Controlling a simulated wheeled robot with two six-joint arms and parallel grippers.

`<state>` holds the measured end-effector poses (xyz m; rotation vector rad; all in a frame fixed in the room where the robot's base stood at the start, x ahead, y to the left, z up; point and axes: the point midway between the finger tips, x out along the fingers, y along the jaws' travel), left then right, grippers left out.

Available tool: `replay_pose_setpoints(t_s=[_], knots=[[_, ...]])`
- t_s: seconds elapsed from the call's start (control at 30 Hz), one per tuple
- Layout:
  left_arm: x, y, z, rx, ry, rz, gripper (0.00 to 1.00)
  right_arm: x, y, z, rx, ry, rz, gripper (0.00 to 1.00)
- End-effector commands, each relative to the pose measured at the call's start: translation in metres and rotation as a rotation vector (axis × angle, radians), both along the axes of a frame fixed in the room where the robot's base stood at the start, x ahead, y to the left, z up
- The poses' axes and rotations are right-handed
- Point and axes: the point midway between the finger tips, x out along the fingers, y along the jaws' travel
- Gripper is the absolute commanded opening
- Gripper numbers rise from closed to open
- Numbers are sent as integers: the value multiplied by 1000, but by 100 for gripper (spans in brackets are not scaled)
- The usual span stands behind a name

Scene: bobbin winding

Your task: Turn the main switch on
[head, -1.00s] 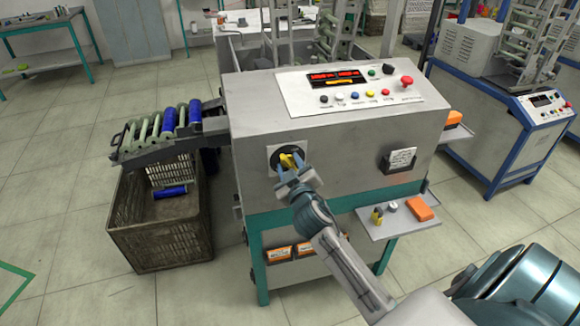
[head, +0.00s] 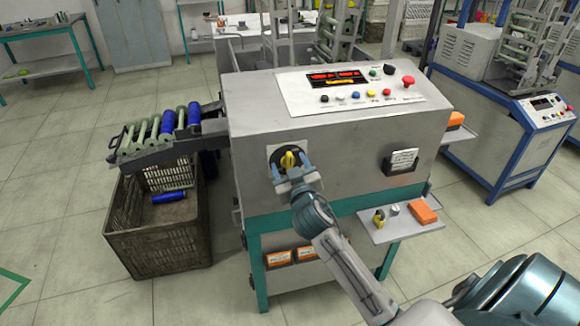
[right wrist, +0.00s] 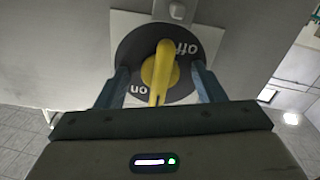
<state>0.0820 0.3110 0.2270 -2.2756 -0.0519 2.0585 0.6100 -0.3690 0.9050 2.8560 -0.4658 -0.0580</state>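The main switch (head: 288,159) is a yellow handle on a round black disc, on the front left of the grey machine (head: 340,160). The handle stands roughly upright in the head view. In the right wrist view the yellow handle (right wrist: 160,75) lies between the inverted printed words "off", upper right, and "on", lower left. My right gripper (head: 290,170) is open, with one finger on each side of the handle. In the right wrist view gaps show between the handle and both fingers of the right gripper (right wrist: 160,88). My left gripper is not in view.
A sloped rack (head: 150,150) with blue and pale bobbins stands left, above a brown crate (head: 158,244). The control panel (head: 350,90) has a lit red display, coloured buttons and a red knob. A small shelf (head: 400,228) with an orange box juts out at the right.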

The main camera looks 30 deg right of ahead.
Motion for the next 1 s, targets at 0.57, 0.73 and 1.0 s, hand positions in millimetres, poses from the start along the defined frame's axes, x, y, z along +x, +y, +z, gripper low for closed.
replay_pose_setpoints(t_s=[0.57, 0.73, 1.0], knots=[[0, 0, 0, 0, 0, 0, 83, -3, 1, -1, 0, 1, 1, 82], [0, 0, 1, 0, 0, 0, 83, -24, 8, -1, 2, 2, 0, 82], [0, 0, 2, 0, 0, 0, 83, -60, 20, -1, 1, 1, 1, 82]])
